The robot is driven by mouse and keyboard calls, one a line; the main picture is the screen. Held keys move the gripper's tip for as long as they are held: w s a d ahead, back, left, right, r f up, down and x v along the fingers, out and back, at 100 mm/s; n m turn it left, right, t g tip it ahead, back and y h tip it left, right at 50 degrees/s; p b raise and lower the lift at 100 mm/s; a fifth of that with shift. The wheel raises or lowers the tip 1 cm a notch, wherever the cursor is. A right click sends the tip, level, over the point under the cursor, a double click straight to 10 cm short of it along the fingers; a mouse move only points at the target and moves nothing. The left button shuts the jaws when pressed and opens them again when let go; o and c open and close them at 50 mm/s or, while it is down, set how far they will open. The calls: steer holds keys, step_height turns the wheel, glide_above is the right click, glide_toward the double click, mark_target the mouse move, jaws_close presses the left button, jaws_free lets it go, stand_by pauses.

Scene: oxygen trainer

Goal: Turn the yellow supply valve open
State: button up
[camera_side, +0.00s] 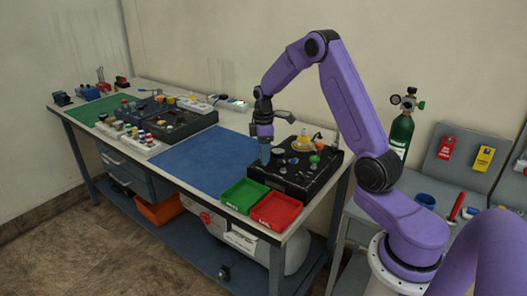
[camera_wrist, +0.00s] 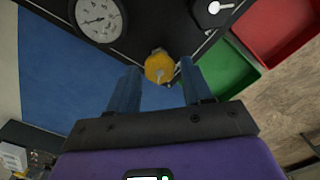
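The yellow supply valve (camera_wrist: 158,67) is a round yellow knob at the edge of the black trainer panel (camera_wrist: 140,35). In the wrist view it lies ahead of my gripper (camera_wrist: 160,68), between the two blue fingertips. The fingers are apart, with a visible gap on each side of the knob; whether either touches it is unclear. In the side view my gripper (camera_side: 265,156) points down at the left edge of the black panel (camera_side: 318,182), and the supply valve cannot be made out there.
A green bin (camera_side: 245,195) and a red bin (camera_side: 277,211) stand at the bench front beside the panel. A blue mat (camera_side: 200,160) lies left of it, clear. A white gauge (camera_wrist: 100,18) and other fittings, including a yellow-topped one (camera_side: 303,143), stand on the panel.

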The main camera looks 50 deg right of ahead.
stand_by(0.3)
step_height(320, 180, up, 17)
steer(key=shift+r, duration=0.2)
stand_by(0.4)
steer(key=s+a+f+n, duration=0.1)
steer(key=s+a, duration=0.5)
steer(key=a, duration=0.4)
steer(key=s+a+f+n, duration=0.1)
steer(key=s+a, duration=0.4)
steer(key=a, duration=0.5)
steer(key=shift+n, duration=0.7)
steer(key=s+a+f, duration=0.1)
steer(key=s+f, duration=0.1)
steer(key=s, duration=0.5)
steer(key=s+a+f, duration=0.1)
steer(key=s+f, duration=0.1)
steer(key=s, duration=0.6)
steer(key=s+a+f, duration=0.1)
steer(key=s+f, duration=0.1)
steer(key=s, duration=0.6)
steer(key=shift+a, duration=0.15)
steer(key=shift+o, duration=0.3)
